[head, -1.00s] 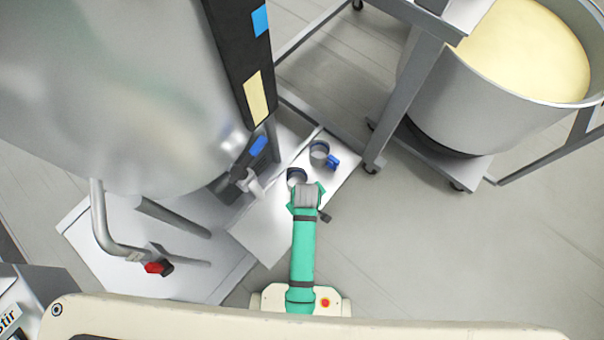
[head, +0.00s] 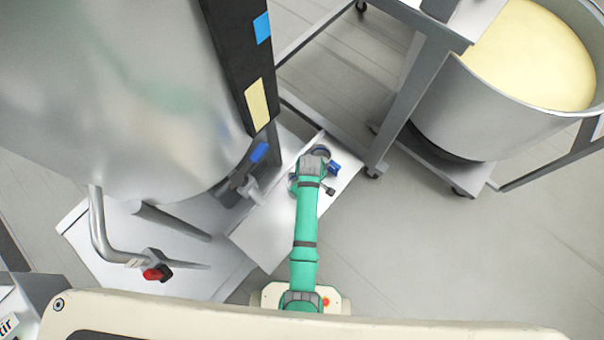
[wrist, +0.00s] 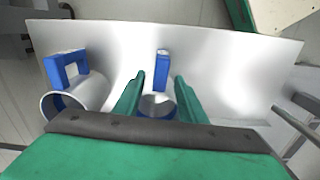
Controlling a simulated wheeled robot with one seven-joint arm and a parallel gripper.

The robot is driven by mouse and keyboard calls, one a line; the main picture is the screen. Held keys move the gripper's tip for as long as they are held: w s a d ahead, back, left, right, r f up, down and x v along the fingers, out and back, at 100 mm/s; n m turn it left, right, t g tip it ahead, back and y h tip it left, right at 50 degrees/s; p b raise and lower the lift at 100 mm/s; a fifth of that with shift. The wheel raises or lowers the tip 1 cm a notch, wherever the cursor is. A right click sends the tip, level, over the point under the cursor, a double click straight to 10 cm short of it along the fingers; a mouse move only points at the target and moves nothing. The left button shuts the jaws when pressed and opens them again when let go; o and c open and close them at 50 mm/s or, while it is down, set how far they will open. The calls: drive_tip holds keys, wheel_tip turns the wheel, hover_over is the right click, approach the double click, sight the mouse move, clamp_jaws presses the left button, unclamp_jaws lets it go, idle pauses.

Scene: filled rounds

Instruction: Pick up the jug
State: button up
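Two metal jugs with blue handles are on a shiny metal shelf (wrist: 235,70). In the wrist view, one jug (wrist: 157,103) is between my gripper's (wrist: 159,76) two green fingers, its blue handle pointing up in the picture. The fingers are apart, one on each side of it; I cannot tell whether they touch it. The other jug (wrist: 73,98) is to the left, outside the fingers, with a square blue handle. In the head view, my arm's end covers most of the jugs; a blue handle (head: 333,169) shows to its right.
A large steel tank (head: 120,90) with a red-handled outlet pipe (head: 155,273) stands to the left. A blue-handled valve (head: 255,160) is close beside the shelf. A metal frame (head: 405,100) and a vat of yellow contents (head: 490,110) stand to the right.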

wheel_tip(320, 180, down, 5)
drive_tip(key=shift+w+r, duration=0.1)
drive_tip(key=shift+c, duration=0.4)
clamp_jaws()
